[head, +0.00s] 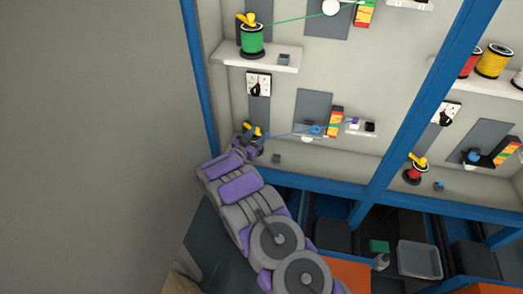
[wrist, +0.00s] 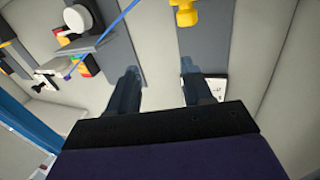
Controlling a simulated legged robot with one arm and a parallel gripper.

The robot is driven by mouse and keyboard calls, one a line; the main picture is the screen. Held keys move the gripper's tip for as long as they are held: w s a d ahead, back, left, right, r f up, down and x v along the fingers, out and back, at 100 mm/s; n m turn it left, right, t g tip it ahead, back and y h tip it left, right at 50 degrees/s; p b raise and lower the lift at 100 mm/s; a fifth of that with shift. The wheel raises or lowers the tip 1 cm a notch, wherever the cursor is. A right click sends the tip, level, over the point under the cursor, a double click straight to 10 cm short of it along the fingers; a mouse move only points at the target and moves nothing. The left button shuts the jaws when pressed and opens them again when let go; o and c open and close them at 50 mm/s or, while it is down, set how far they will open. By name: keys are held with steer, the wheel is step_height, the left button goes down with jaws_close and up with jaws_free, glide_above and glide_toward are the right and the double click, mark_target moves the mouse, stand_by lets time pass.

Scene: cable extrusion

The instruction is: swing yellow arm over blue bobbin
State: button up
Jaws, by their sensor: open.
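The yellow arm (head: 251,130) shows as a small piece just above my gripper (head: 252,145) at the left of the lower shelf. In the wrist view the yellow arm (wrist: 185,14) is at the top edge, beyond my gripper (wrist: 160,78). My gripper's two dark fingers are apart with nothing between them. The blue bobbin is not clearly visible; in the head view my gripper covers the place where the blue cable (head: 290,133) starts. The blue cable also crosses the top of the wrist view (wrist: 122,18).
A green bobbin (head: 252,40) with its own yellow arm stands on the shelf above. The blue cable leads right to a white roller (head: 307,138) and a red-yellow-green block (head: 335,122). A blue upright (head: 199,75) stands left of the bay; another blue beam crosses at right.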

steer(key=s+d+r+p, duration=0.1)
steer(key=s+d, duration=0.1)
steer(key=s, duration=0.7)
steer(key=shift+d, duration=0.15)
steer(key=shift+c, duration=0.3)
steer(key=w+d+n+t+y+b, duration=0.3)
steer(key=w+d+n+y, duration=0.3)
steer(key=w+y, duration=0.4)
steer(key=s+d+f+n+g+y+b, duration=0.1)
steer(key=s+f+n+g+y+b, duration=0.1)
steer(key=s+f+n+g+y, duration=0.45)
steer(key=w+a+t+y+b, duration=0.1)
steer(key=w+a, duration=0.2)
steer(key=w, duration=0.1)
steer(key=w+a+r+t+y+b, duration=0.1)
steer(key=w+a, duration=0.2)
steer(key=w, duration=0.1)
steer(key=w+a+t+y+b, duration=0.1)
steer(key=w+a, duration=0.2)
steer(key=w, duration=0.2)
steer(key=shift+a+r+n, duration=0.3)
steer(key=shift+a+n, duration=0.05)
steer(key=shift+c, duration=0.5)
